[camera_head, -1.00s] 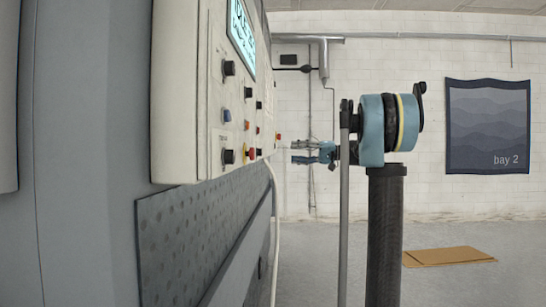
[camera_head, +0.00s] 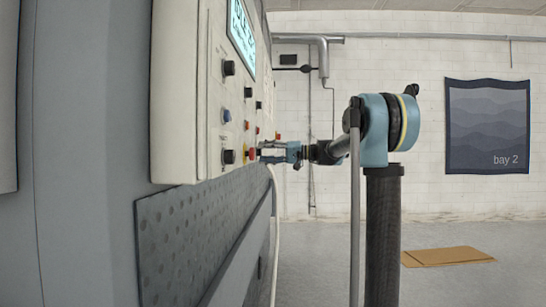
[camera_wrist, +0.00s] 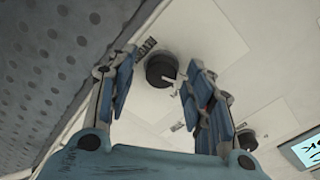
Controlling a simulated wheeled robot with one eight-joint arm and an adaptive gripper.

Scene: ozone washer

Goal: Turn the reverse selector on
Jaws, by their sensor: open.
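A round black selector knob (camera_wrist: 159,69) with a pale pointer mark sits on the cream panel in the wrist view. My gripper (camera_wrist: 164,62) is open, with one finger on each side of the knob in that view. I cannot tell whether the fingers touch it. In the head view my gripper (camera_head: 268,151) is close to the panel face, near the lower row of controls.
The control panel (camera_head: 178,95) carries several buttons and knobs, including a red button on yellow (camera_head: 252,154). Another black knob (camera_wrist: 246,138) and a lit screen (camera_wrist: 308,150) are nearby. A pale hose (camera_head: 275,225) hangs below. A flat brown cardboard piece (camera_head: 447,257) lies on the floor.

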